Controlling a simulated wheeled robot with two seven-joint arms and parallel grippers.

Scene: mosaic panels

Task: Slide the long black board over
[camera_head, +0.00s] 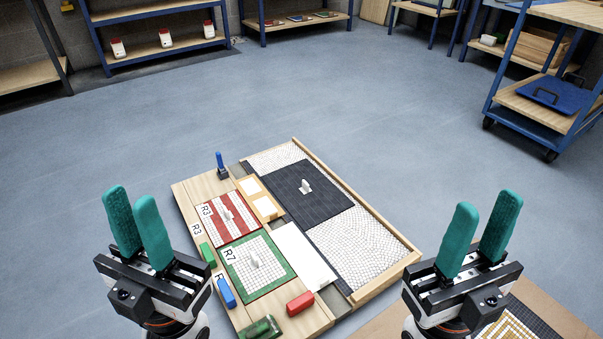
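A dark black panel (289,187) with a fine grid and a white handle (305,186) lies in a wooden-rimmed tray (368,211) at the centre. White pebble-patterned areas (345,241) show beyond it and nearer to me. A narrow black strip runs down the tray's left side from the panel. My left gripper (132,194) is raised left of the worktable, with a gap between its teal fingers, empty. My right gripper (489,200) is raised to the right of the tray, also open and empty. Neither gripper touches the panel.
A red-striped panel (212,231) and a green-rimmed panel (286,267) lie left of the tray. A white sheet (302,253), red block (300,303), blue block (226,291) and green blocks (208,254) are nearby. A patterned board lies at bottom right. Shelves stand far back.

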